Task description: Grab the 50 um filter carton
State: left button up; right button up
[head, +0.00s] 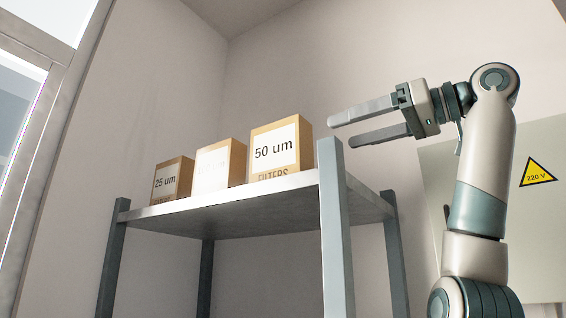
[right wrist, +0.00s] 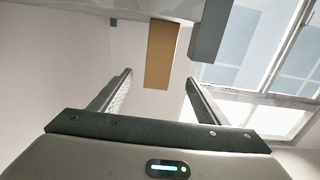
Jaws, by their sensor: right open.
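The 50 um filter carton (head: 278,153) is a brown box with a white label. It stands upright at the right end of the row on the shelf's top board (head: 225,199). My right gripper (head: 350,129) is open and empty, to the right of the carton and apart from it, its fingers pointing left. In the right wrist view a brown carton side (right wrist: 162,54) shows ahead, between and beyond the open fingers (right wrist: 158,88); its label is not visible there. My left gripper is not in view.
A carton with a washed-out label (head: 213,164) and a 25 um carton (head: 171,180) stand left of the 50 um one. A shelf post (head: 335,230) rises close below my right gripper. A cabinet with a 220 V sign (head: 538,173) is at the right.

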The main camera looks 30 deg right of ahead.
aim_at(306, 142)
jog(key=shift+a+r, duration=0.1)
jog(key=shift+a, duration=0.05)
jog(key=p+x, duration=0.4)
jog(key=x, duration=0.7)
jog(key=shift+w+r+p, duration=0.15)
jog(key=shift+w+p, duration=0.05)
jog(key=shift+p, duration=0.2)
jog(key=shift+w+a, duration=0.15)
jog(key=shift+w, duration=0.2)
